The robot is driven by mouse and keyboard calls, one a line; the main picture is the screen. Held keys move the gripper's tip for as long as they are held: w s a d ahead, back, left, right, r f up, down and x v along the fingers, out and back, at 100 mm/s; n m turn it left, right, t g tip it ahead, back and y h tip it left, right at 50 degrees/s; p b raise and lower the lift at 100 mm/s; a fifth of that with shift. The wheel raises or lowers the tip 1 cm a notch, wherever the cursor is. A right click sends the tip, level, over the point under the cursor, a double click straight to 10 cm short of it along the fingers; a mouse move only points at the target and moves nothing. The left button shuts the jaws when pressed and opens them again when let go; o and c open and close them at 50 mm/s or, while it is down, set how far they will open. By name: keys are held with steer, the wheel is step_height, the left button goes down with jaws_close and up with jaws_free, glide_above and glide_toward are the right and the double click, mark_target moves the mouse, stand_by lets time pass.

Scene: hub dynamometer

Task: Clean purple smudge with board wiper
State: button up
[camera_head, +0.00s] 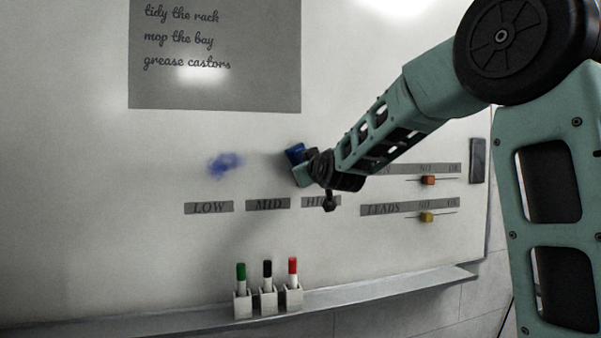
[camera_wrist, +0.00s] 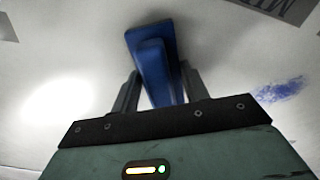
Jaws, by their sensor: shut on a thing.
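The purple smudge (camera_head: 225,164) is a blue-purple scribble on the whiteboard (camera_head: 80,170), left of my arm and above the LOW and MID labels. It also shows at the right of the wrist view (camera_wrist: 280,90). The board wiper (camera_head: 295,153) is blue. In the wrist view the wiper (camera_wrist: 152,60) sits between the two fingers of my gripper (camera_wrist: 160,92), which is shut on it. The gripper and wiper are to the right of the smudge, apart from it. I cannot tell whether the wiper touches the board.
A grey panel with handwriting (camera_head: 215,85) is above the smudge. Green, black and red markers (camera_head: 267,275) stand in holders on the ledge (camera_head: 400,288) below. Orange (camera_head: 428,180) and yellow (camera_head: 426,217) sliders sit at the right. The board between wiper and smudge is clear.

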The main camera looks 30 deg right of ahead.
steer(key=shift+s+d+b, duration=0.25)
steer(key=shift+d+b, duration=0.35)
steer(key=shift+d, duration=0.4)
steer(key=s+d+b, duration=0.1)
steer(key=s+d, duration=0.1)
steer(key=d, duration=0.4)
steer(key=shift+d, duration=0.3)
steer(key=shift+f+b, duration=0.1)
steer(key=shift+b, duration=0.2)
